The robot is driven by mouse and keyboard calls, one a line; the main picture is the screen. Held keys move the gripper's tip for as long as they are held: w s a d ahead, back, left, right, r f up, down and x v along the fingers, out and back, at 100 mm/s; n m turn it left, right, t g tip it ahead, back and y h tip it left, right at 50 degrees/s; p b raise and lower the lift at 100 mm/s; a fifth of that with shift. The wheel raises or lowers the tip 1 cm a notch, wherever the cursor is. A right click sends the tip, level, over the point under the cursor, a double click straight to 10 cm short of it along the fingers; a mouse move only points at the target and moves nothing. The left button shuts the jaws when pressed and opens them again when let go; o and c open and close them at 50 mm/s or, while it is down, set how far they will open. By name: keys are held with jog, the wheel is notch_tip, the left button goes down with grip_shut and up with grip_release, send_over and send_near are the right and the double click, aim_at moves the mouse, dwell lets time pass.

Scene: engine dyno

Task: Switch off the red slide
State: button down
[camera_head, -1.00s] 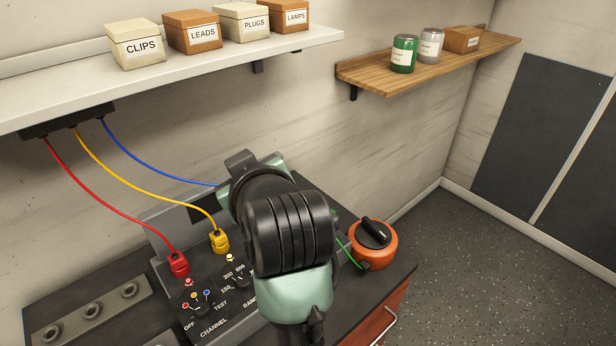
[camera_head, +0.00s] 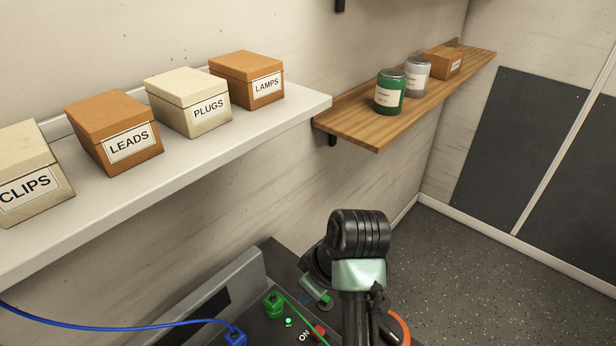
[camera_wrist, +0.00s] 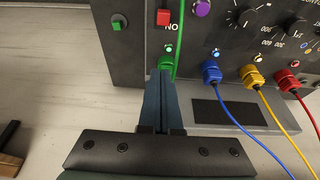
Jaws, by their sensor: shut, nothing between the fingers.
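The red slide (camera_wrist: 163,17) sits on the dark panel (camera_wrist: 130,65) at the top of the wrist view, beside an upside-down ON label. In the head view the red slide (camera_head: 319,331) shows at the bottom edge, partly cut off by my arm. My gripper (camera_wrist: 160,76) is shut and empty. In the wrist view its fingertips lie just below the green plug (camera_wrist: 166,62), short of the slide; contact with the plug cannot be told. The fingers are not clear in the head view.
A green cable runs past the slide. Blue (camera_wrist: 211,73), yellow (camera_wrist: 252,77) and red (camera_wrist: 287,80) plugs with cables stand to the right in the wrist view. A green square button (camera_wrist: 119,21) is left of the slide. A white shelf (camera_head: 200,150) with boxes overhangs the bench.

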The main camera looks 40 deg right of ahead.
aim_at(318, 334)
jog(key=shift+s+a, duration=0.1)
jog(key=shift+s, duration=0.05)
jog(key=p+x, duration=0.1)
jog(key=x, duration=0.8)
jog(key=shift+w+f+p, duration=0.25)
jog(key=shift+f+p, duration=0.1)
jog(key=shift+p, duration=0.05)
jog(key=s+p, duration=0.2)
jog(key=s, duration=0.1)
jog(key=shift+s+d, duration=0.1)
jog(key=shift+d, duration=0.1)
jog(key=shift+s+f, duration=0.15)
jog(key=shift+s, duration=0.25)
